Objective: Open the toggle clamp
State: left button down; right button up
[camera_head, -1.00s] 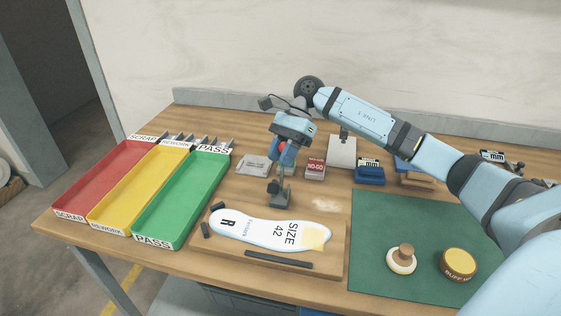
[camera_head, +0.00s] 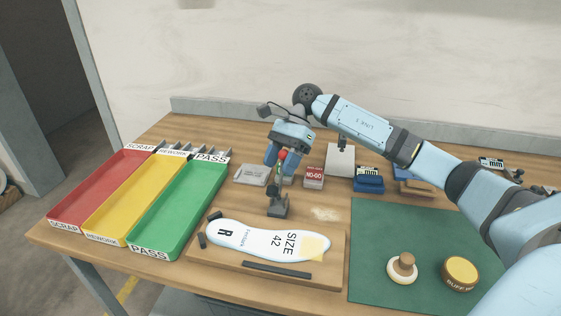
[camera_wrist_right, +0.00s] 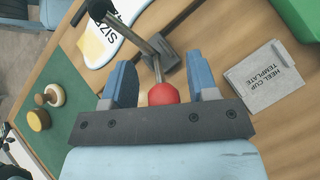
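The toggle clamp (camera_head: 278,207) stands at the back edge of the wooden fixture board. Its red ball handle (camera_head: 281,155) points up, and its black-tipped arm (camera_wrist_right: 98,10) shows in the right wrist view. In the head view no clamp pad lies on the white insole (camera_head: 262,240). My right gripper (camera_head: 275,156) reaches down over the clamp. In the right wrist view its blue fingers are spread, with the red ball (camera_wrist_right: 163,94) between them and visible gaps on both sides. My left gripper is not in view.
Red, yellow and green trays (camera_head: 133,250) stand at left. A grey heel cup template (camera_head: 251,174) and a red NO-GO block (camera_head: 314,177) lie behind the board. A green mat (camera_head: 400,225) at right holds a stamp (camera_head: 402,268) and a round tin (camera_head: 460,273).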

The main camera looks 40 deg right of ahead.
jog(key=v, duration=1.3)
jog(key=shift+d+r, duration=0.25)
jog(key=shift+d, duration=0.05)
